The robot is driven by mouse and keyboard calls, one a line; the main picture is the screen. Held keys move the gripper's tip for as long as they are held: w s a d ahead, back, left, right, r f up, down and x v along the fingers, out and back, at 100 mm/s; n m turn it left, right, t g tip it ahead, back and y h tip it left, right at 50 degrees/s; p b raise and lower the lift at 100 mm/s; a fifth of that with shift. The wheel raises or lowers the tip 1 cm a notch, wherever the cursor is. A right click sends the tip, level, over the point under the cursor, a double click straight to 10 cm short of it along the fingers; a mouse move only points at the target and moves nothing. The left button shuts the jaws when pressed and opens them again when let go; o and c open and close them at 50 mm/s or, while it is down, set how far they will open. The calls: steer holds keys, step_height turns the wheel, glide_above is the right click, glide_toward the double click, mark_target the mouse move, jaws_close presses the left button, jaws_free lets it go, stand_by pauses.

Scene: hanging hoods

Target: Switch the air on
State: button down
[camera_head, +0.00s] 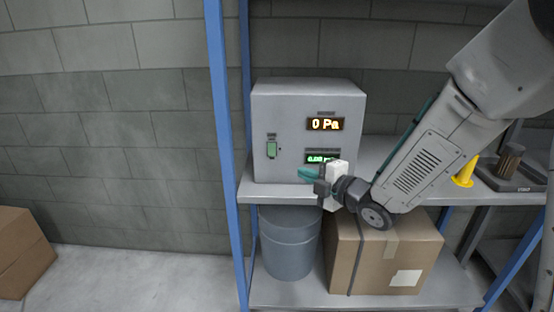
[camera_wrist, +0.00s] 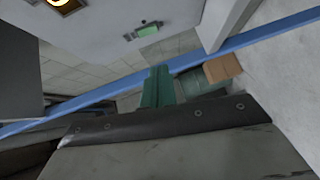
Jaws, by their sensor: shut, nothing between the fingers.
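A grey control box (camera_head: 290,110) stands on the upper shelf in the head view. Its front has an amber display (camera_head: 325,124) reading "0 Pa" and a smaller green display (camera_head: 318,157), partly hidden by my gripper. A green switch (camera_head: 271,150) sits at the left of its front. The switch also shows in the wrist view (camera_wrist: 148,31), near the top. My gripper (camera_head: 306,174) is shut and empty, with its teal fingers in front of the box's lower part, to the right of and below the switch. The fingers also show in the wrist view (camera_wrist: 157,88).
Blue posts (camera_head: 222,150) frame the grey shelf (camera_head: 400,180). A grey bucket (camera_head: 289,245) and a cardboard box (camera_head: 375,262) stand on the lower shelf. A yellow cone (camera_head: 466,172) and a dark tray (camera_head: 515,176) are at the right. Another carton (camera_head: 20,250) stands far left.

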steer(key=shift+s+a+n+y, duration=0.15)
steer(key=shift+a+n+y, duration=0.25)
steer(key=shift+a, duration=0.05)
glide_toward(268, 154)
steer(key=a, duration=0.4)
steer(key=w, duration=0.4)
steer(key=shift+w+f, duration=0.15)
steer(key=shift+f, duration=0.15)
